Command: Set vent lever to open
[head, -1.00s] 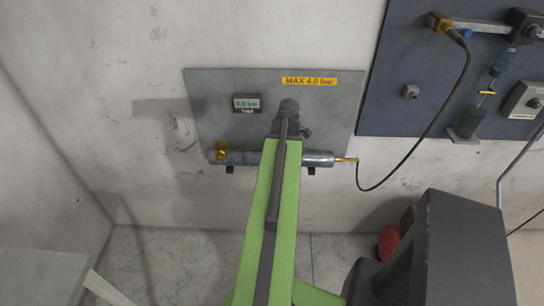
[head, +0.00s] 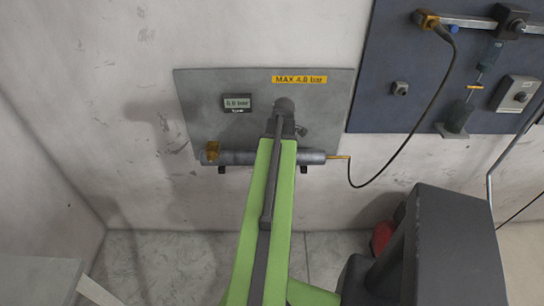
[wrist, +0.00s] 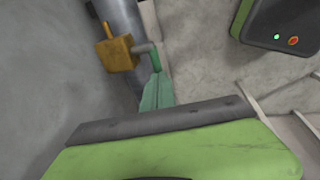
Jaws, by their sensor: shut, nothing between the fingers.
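In the wrist view an orange block (wrist: 117,52) with a short grey stem sits on a grey cylinder (wrist: 128,22). The stem may be the vent lever, but I cannot tell its setting. The block also shows in the head view (head: 209,151), at the left part of the horizontal cylinder (head: 235,157) on a grey wall plate (head: 195,100). My gripper (wrist: 156,70) is shut and empty, its green fingertips close beside the stem's end. I cannot tell whether they touch. In the head view my arm hides the fingers and the cylinder's middle.
A small display (head: 237,104) and a yellow "MAX 4.0 bar" label (head: 299,79) are on the plate. A black cable (head: 405,148) hangs from the cylinder's right end to a dark blue panel (head: 375,105). A red object (head: 383,236) is low on the right.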

